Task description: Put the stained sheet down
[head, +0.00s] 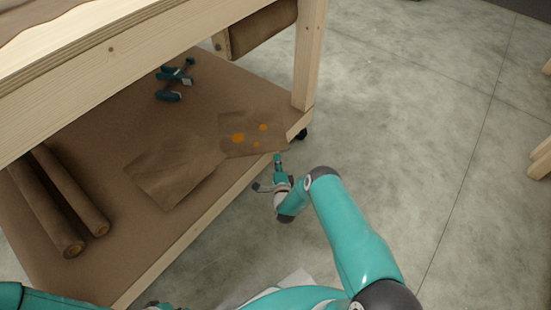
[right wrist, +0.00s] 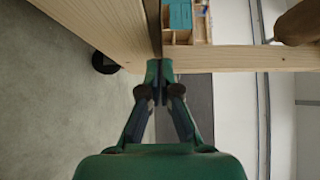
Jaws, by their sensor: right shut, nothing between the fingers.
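The stained sheet (head: 251,133) is a brown sheet with several orange spots. It lies on the lower shelf (head: 120,235) of the wooden bench, near the shelf's front right corner. My right gripper (head: 277,158) is just beside the sheet's near right corner, at the shelf's edge; whether it touches the sheet I cannot tell. In the right wrist view its fingers (right wrist: 159,68) are together with nothing between them, and the sheet does not show there. My left gripper is not clearly in view; only part of my left arm shows at the bottom left.
A plain brown sheet (head: 175,170) lies left of the stained one. Two brown rolls (head: 70,195) lie at the shelf's left, and teal clamps (head: 175,80) at the back. The bench leg (head: 310,55) and a caster (head: 301,133) stand close right. Concrete floor is open to the right.

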